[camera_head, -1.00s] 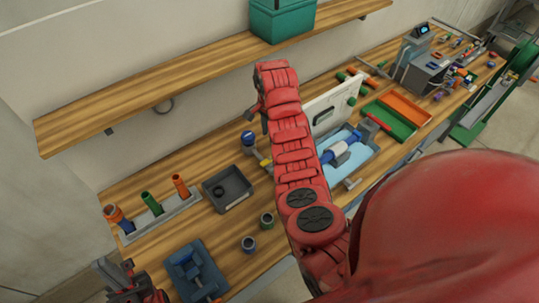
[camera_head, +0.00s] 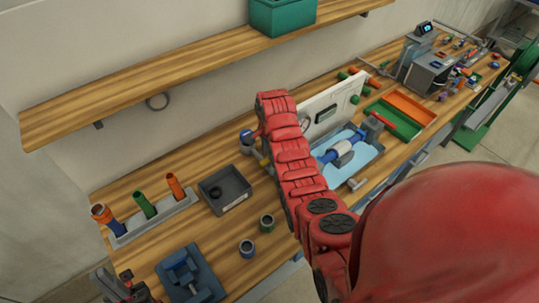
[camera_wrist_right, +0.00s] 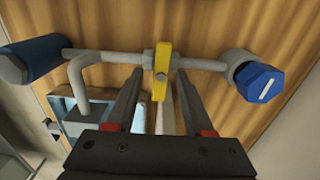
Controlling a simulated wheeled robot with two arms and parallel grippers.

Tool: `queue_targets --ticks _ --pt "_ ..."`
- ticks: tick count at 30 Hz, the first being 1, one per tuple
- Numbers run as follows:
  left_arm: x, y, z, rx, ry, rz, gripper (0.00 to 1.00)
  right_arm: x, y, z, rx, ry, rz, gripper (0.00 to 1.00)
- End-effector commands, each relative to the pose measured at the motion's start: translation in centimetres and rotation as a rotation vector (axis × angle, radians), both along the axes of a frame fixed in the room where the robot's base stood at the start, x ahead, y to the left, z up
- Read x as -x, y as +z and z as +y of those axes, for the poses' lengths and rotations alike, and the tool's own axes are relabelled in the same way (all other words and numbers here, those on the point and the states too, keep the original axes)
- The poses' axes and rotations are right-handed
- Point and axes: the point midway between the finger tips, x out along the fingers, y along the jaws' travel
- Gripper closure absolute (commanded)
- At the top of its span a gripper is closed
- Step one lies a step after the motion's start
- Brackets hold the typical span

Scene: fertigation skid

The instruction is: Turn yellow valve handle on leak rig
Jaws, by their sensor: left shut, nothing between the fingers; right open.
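The yellow valve handle (camera_wrist_right: 161,70) sits across a grey pipe in the right wrist view. A blue hexagonal cap (camera_wrist_right: 258,82) is at the pipe's right end and a dark blue cylinder (camera_wrist_right: 30,60) at its left. My right gripper (camera_wrist_right: 160,74) is open, its fingers pointing at the pipe, one on each side of the handle. Visible gaps separate fingers and handle; contact cannot be told. In the head view my right arm hides that gripper and much of the rig; a blue cap (camera_head: 246,136) shows beside it. My left gripper (camera_head: 126,288) is shut and empty at bottom left.
A grey bin (camera_head: 224,190), a rack (camera_head: 155,219) with coloured tubes, a blue vise-like fixture (camera_head: 188,275) and two small cups stand on the wooden bench. A white panel (camera_head: 330,105) stands right of my arm. A shelf (camera_head: 180,75) overhangs the back.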

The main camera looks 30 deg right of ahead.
Motion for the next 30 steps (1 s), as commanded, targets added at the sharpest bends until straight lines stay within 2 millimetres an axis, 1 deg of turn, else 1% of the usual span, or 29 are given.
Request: queue_targets --ticks 7,8,9,11,12,16,25,30 --pt "0.0 0.01 0.0 0.0 0.0 0.0 1.0 -0.01 -0.16 0.02 0.0 0.0 0.0 0.47" --pt "0.0 0.01 0.0 0.0 0.0 0.0 1.0 -0.01 -0.16 0.02 0.0 0.0 0.0 0.51" --pt "-0.01 0.0 0.0 0.0 0.0 0.0 1.0 -0.01 -0.16 0.02 0.0 0.0 0.0 0.58" --pt "-0.01 0.0 0.0 0.0 0.0 0.0 1.0 -0.01 -0.16 0.02 0.0 0.0 0.0 0.69" --pt "-0.01 0.0 0.0 0.0 0.0 0.0 1.0 -0.02 -0.15 0.01 0.0 0.0 -0.001 0.76" --pt "0.0 0.0 0.0 0.0 0.0 0.0 1.0 -0.02 -0.14 0.02 0.0 0.0 0.0 1.0" --pt "-0.01 -0.07 0.0 0.0 0.0 0.0 1.0 -0.02 -0.18 0.01 0.0 0.003 -0.001 1.0" --pt "-0.01 -0.67 -0.01 0.0 0.0 0.0 1.0 -0.09 -0.31 0.0 0.001 0.033 -0.003 1.0"
